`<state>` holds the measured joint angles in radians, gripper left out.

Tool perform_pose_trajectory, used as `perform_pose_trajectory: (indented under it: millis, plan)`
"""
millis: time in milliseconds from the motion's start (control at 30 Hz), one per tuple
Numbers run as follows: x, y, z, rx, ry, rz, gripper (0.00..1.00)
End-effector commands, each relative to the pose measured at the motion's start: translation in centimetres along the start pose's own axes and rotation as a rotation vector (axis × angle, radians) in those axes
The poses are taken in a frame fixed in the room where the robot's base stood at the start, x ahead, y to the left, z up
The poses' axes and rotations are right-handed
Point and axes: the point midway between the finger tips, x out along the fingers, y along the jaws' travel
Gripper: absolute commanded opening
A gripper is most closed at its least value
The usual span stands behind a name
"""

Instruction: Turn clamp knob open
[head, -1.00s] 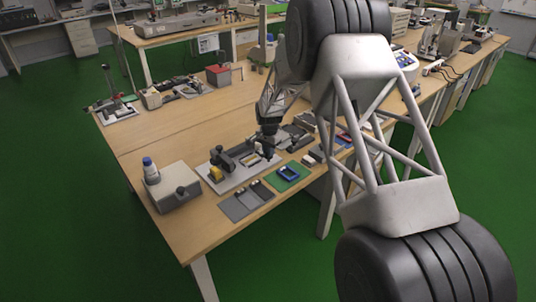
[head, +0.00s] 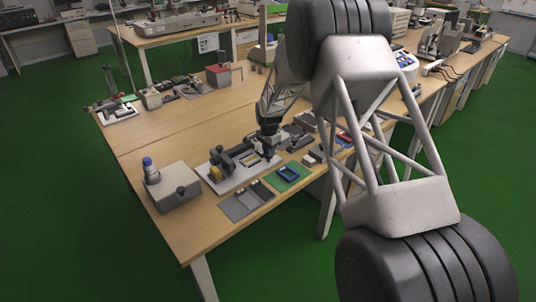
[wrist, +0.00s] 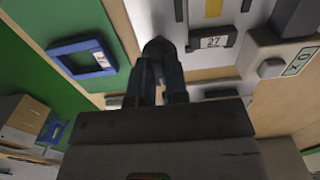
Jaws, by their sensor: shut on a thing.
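The clamp fixture is a light plate (head: 230,181) with dark blocks on it, near the table's front edge in the head view. A dark rounded knob (wrist: 157,46) shows at the fixture's edge in the wrist view. My gripper (wrist: 156,68) is at the knob, its two fingers shut on it. In the head view my gripper (head: 269,153) points down at the right end of the plate; the knob is hidden there. A small yellow part (head: 214,173) stands at the plate's left end. A "27" label (wrist: 213,42) shows beside the knob in the wrist view.
A blue frame (head: 288,173) lies on a green mat (head: 280,186) right of the fixture. A grey tray (head: 240,207) lies in front. The wooden table (head: 165,135) behind is mostly clear.

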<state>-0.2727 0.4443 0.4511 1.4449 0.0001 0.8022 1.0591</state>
Motion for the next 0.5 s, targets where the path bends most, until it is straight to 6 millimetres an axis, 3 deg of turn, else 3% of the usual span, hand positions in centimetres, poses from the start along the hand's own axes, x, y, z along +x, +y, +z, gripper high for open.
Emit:
perform_pose_trajectory:
  millis: [133,167,233,500]
  plan:
    - [-0.17,-0.21,-0.06,-0.001,0.002,-0.005,0.00]
    - [-0.17,-0.21,-0.06,-0.001,0.002,-0.005,0.19]
    - [-0.16,-0.17,-0.06,-0.001,0.002,-0.004,0.30]
    - [-0.10,-0.08,-0.05,-0.001,0.001,-0.002,0.31]
